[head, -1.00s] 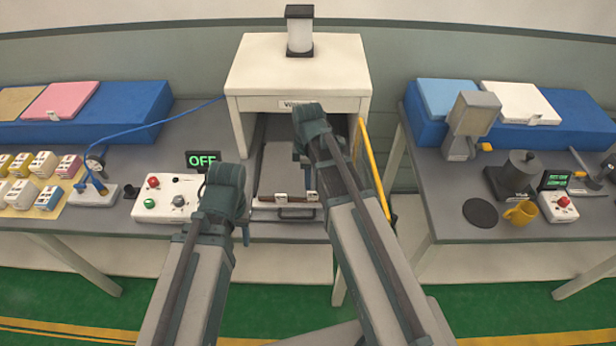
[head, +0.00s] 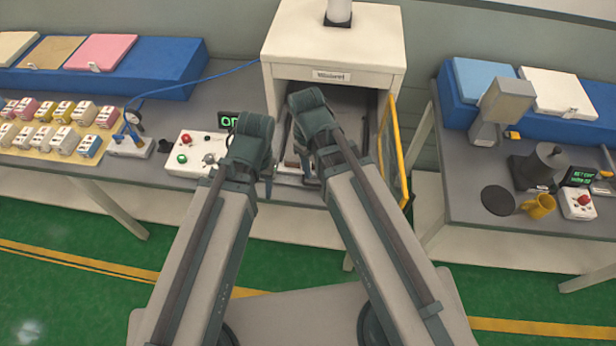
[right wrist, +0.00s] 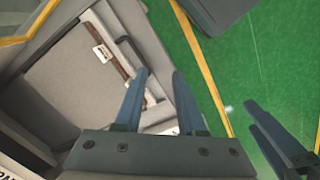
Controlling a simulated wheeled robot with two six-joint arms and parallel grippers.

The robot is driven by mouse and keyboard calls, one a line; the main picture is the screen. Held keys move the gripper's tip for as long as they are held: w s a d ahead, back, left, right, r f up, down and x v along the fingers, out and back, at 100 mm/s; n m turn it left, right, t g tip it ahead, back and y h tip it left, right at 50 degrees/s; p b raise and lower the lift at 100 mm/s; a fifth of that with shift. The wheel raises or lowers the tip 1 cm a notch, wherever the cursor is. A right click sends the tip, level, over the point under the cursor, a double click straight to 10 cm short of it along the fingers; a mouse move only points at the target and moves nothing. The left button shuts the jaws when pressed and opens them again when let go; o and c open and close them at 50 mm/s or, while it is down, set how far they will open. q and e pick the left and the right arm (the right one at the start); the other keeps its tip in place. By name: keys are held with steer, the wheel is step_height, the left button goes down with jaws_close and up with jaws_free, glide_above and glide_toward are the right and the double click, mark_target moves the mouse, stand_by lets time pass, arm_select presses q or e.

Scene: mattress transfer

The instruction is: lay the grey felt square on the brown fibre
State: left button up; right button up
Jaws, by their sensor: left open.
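A flat grey square panel (right wrist: 75,75) shows in the right wrist view, in a pale tray with a brown bar handle (right wrist: 105,45) and a white tag; I cannot tell for sure that it is the felt. A brown square (head: 53,52), likely the fibre, lies on the left blue block in the head view. My right gripper (right wrist: 161,74) is open and empty, its fingertips over the tray's handle side. In the head view it is at the white cabinet's opening, mostly hidden. My left gripper (head: 260,186) is open, just left of it, in front of the bench.
The white cabinet (head: 335,45) has an open yellow-edged door (head: 393,150) on its right. A control box (head: 190,150) stands to its left. Pink (head: 102,53) and cream squares flank the brown one. A right bench (head: 465,195) holds a mug and machines.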

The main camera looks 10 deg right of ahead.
steer(key=s+a+m, duration=0.1)
steer(key=s+m, duration=0.1)
steer(key=s, duration=0.1)
steer(key=s+a+m, duration=0.1)
steer(key=s+m, duration=0.1)
steer(key=shift+a, duration=0.3)
arm_select(q)
steer(key=shift+f, duration=0.1)
